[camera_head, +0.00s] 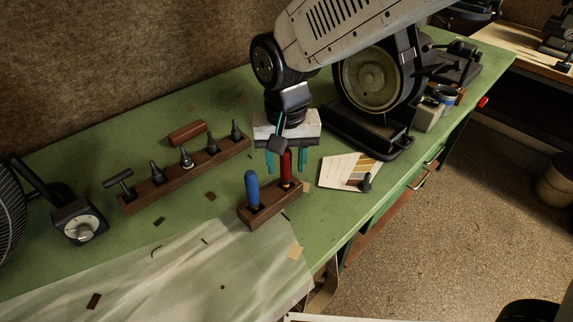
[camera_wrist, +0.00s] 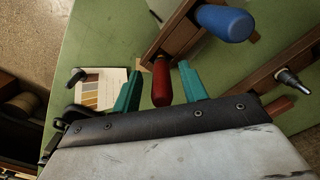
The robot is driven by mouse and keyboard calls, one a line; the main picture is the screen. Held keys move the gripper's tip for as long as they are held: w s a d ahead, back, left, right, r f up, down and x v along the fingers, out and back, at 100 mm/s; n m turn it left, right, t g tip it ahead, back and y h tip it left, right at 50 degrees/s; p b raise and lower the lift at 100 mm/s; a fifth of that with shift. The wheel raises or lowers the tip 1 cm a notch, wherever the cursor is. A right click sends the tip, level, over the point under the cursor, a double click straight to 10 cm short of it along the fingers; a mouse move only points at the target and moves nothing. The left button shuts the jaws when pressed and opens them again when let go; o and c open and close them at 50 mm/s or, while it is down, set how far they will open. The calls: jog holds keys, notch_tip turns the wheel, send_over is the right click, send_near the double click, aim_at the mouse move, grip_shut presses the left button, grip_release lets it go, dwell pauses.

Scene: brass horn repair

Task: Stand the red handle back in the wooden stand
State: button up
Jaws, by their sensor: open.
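The red handle (camera_head: 286,170) stands upright at the far right end of the short wooden stand (camera_head: 268,214), its lower end meeting the stand. A blue handle (camera_head: 252,190) stands in the same stand, at the near left. My gripper (camera_head: 286,162) is above the stand's far end with its teal fingers apart. In the wrist view the red handle (camera_wrist: 161,84) shows between the two open fingers (camera_wrist: 160,90), with a gap on each side. The wooden stand (camera_wrist: 172,40) and blue handle (camera_wrist: 224,22) also show there. The red handle's exact seating is hard to see.
A colour card (camera_head: 345,171) lies to the right, near the bench edge. A large machine (camera_head: 370,85) stands behind. A translucent sheet (camera_head: 190,270) covers the front left.

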notch_tip(320, 180, up, 11)
jog(key=shift+f, duration=0.2)
jog(key=s+d+r+m, duration=0.1)
jog(key=d, duration=0.7)
jog(key=s+d+r, duration=0.2)
jog(key=d, duration=0.7)
jog(key=s+d+f+m+t, duration=0.1)
jog(key=s+d+f, duration=0.2)
jog(key=s+d, duration=0.9)
jog(key=shift+d+f, duration=0.15)
jog(key=shift+d, duration=0.75)
